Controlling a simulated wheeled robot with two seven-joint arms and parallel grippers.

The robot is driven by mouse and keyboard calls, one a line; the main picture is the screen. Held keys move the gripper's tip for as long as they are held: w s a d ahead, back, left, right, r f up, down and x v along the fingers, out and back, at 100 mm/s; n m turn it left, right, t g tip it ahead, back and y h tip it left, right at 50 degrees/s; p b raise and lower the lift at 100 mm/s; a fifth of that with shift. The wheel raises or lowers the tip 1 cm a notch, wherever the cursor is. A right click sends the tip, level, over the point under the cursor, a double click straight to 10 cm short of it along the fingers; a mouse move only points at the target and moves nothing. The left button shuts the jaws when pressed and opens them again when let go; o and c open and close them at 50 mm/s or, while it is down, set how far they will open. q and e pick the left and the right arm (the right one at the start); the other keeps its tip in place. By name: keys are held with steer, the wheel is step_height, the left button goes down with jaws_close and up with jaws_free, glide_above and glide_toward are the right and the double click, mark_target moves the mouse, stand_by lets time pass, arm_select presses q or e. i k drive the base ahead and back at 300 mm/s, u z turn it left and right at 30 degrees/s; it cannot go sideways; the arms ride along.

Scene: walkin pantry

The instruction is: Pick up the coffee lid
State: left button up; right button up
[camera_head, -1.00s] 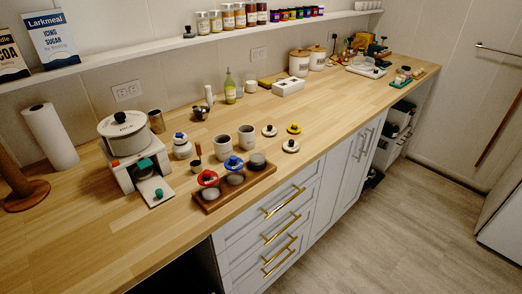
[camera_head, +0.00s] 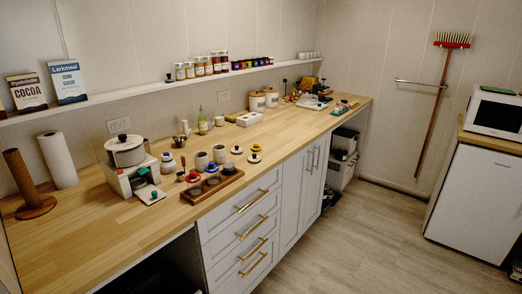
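I cannot tell which lid is the coffee lid. Several small knobbed lids are on the wooden counter. A red-knobbed lid (camera_head: 192,178) and a blue-knobbed lid (camera_head: 212,168) are at the back edge of a dark wooden tray (camera_head: 229,183). A yellow-knobbed lid (camera_head: 256,147) and two pale lids with dark knobs, one further left (camera_head: 236,150) and one nearer the front (camera_head: 254,158), lie right of two grey canisters, one left (camera_head: 201,161) and one right (camera_head: 219,155). Neither of my grippers is in view.
A white machine (camera_head: 128,163) and a lidded white jar (camera_head: 167,163) stand left of the canisters. The floor (camera_head: 365,230) is clear, with a white fridge (camera_head: 477,203) at the right.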

mark_target(237, 149)
steer(key=z, duration=0.95)
steer(key=i, duration=1.55)
steer(key=u, duration=0.4)
steer(key=i, duration=1.1)
steer(key=u, duration=1.15)
steer(key=i, duration=0.15)
steer(key=u, duration=0.25)
